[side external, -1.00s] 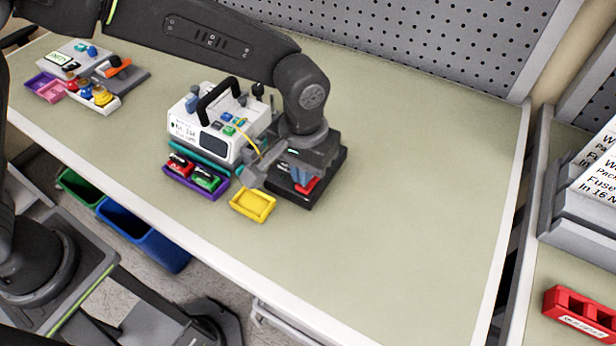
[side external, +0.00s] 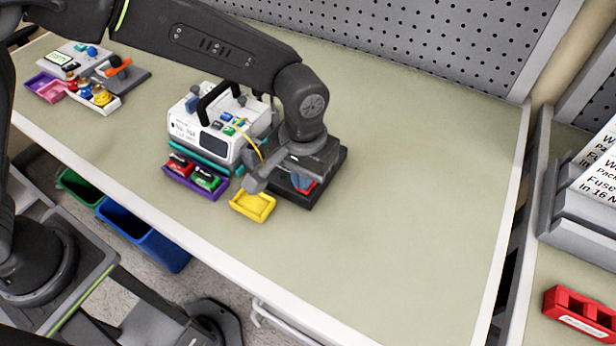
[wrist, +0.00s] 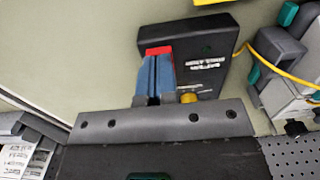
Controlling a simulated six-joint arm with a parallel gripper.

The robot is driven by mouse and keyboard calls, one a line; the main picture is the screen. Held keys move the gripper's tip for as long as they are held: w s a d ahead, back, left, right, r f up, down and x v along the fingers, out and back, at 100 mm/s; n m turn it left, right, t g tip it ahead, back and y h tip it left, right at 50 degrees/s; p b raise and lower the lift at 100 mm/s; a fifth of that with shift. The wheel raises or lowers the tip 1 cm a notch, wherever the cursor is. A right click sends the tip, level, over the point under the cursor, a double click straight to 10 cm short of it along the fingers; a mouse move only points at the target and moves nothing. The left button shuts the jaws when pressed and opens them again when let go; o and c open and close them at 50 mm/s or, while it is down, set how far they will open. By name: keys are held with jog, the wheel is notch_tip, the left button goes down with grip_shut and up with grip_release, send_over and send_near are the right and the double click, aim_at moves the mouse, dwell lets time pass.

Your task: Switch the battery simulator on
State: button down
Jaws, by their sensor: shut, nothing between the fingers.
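The battery simulator is a black box with a white label, lying on the bench (wrist: 205,45); it also shows in the side external view, partly behind my gripper (side external: 328,178). A red part, which looks like its switch, shows at the fingertips in the wrist view (wrist: 158,49) and below the gripper in the side external view (side external: 308,188). My gripper (wrist: 157,58) has its blue fingers together, with nothing between them. The fingertips are right at the red part and cover some of it. I cannot tell whether they touch it or which way the switch is set.
A white pump (side external: 205,125) with a black handle stands left of the box, a yellow cable (wrist: 285,72) near it. A yellow tray (side external: 252,206) and a purple tray (side external: 181,181) stand in front. The bench on the right (side external: 430,180) is clear.

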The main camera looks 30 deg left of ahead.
jog(key=shift+f, duration=0.45)
jog(key=shift+r, duration=3.55)
jog(key=shift+a+r, duration=0.15)
jog(key=shift+r, duration=0.05)
jog(key=s+a+r+t, duration=0.1)
jog(key=s+a+r, duration=0.2)
jog(key=a+r, duration=0.35)
jog(key=s+a+r+t, duration=0.2)
jog(key=a+r, duration=0.2)
jog(key=a, duration=0.5)
jog(key=s+a+t, duration=0.2)
jog(key=s+a, duration=0.6)
jog(key=s, duration=0.2)
jog(key=shift+s+a+f+t, duration=0.2)
jog(key=shift+a+t, duration=0.1)
jog(key=shift+a, duration=0.1)
